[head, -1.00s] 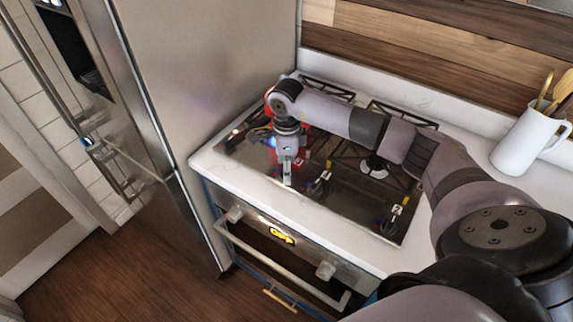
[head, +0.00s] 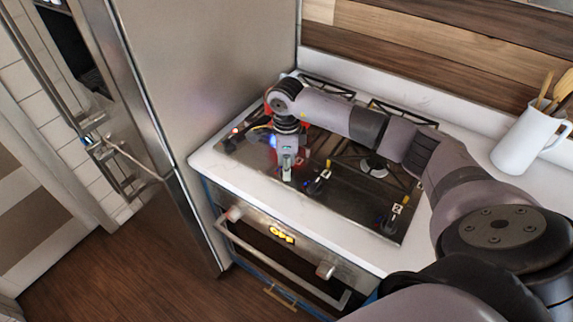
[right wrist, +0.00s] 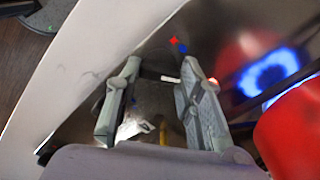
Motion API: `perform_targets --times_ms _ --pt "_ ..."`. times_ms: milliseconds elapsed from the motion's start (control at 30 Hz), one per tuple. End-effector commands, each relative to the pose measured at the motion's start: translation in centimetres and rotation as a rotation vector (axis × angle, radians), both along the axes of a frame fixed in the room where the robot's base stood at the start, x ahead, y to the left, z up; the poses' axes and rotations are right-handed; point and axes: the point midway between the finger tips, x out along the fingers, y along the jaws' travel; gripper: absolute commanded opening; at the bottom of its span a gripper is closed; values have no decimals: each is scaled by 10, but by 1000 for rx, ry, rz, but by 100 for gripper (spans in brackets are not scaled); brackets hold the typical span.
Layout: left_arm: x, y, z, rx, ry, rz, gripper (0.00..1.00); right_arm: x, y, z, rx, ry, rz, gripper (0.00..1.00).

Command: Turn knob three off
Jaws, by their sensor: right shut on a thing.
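My right gripper (head: 287,172) reaches down to the front left of the black cooktop (head: 345,205). In the right wrist view its two fingers (right wrist: 160,78) are shut on a small knob, mostly hidden between the tips; a thin white mark (right wrist: 171,79) shows there. A white number label (right wrist: 135,128) lies near the fingers, too blurred to read. Two other knobs stand along the cooktop's front, one in the middle (head: 318,186) and one at the right (head: 389,223), the latter beside a label reading 2. A blue flame (right wrist: 268,78) burns close to the gripper. My left gripper is not in view.
A red item (right wrist: 292,130) stands close beside the gripper, near the flame. Black grates (head: 345,158) cover the back burners. The steel fridge (head: 210,80) rises at the left. A white jug with utensils (head: 525,138) stands on the right counter. An oven handle (head: 280,265) runs below.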

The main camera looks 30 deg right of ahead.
Motion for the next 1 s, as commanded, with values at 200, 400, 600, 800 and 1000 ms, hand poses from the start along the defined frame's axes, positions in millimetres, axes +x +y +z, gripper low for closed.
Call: perform_targets --times_ms 200,400,600,800,1000 --pt "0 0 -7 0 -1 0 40 1 0 -1 1 -3 -74 7" --pt "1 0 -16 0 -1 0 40 1 0 -2 0 -4 -212 7" --pt "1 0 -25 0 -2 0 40 1 0 -1 0 -4 -365 7" --pt "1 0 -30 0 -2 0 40 1 0 0 0 -4 -493 7" --pt "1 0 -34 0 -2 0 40 1 0 1 1 -3 -577 7"
